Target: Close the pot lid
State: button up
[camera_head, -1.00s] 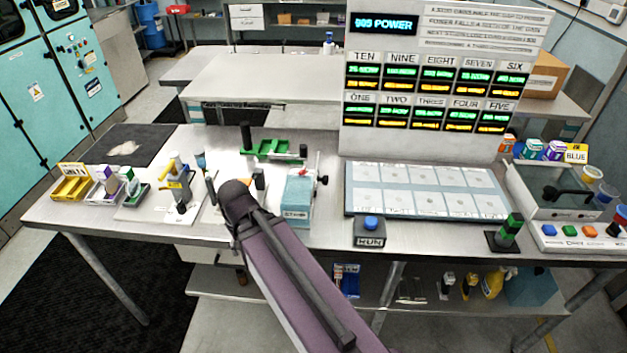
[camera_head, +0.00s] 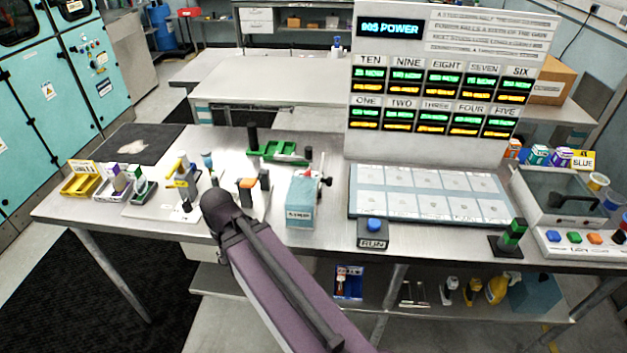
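A grey box-shaped pot (camera_head: 545,212) stands at the right end of the workbench in the head view. A dark, see-through lid panel (camera_head: 548,183) with a black handle (camera_head: 575,199) shows at its top. I cannot tell whether the lid is fully seated or partly open. My arm rises from the bottom centre, and its dark joint is in front of the bench's left-centre, far left of the pot. My gripper is not visible, so its state does not show.
A panel of coloured buttons (camera_head: 583,243) lies in front of the pot. A green block stand (camera_head: 510,238), RUN button box (camera_head: 373,234) and pale tile tray (camera_head: 352,192) lie left of it. Small bottles and cups stand behind and right. A tall display (camera_head: 440,140) rises behind the tray.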

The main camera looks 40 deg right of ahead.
aim_at(328, 180)
jog(key=u, duration=0.15)
jog(key=k, duration=1.8)
jog(key=z, duration=0.6)
jog(key=i, duration=1)
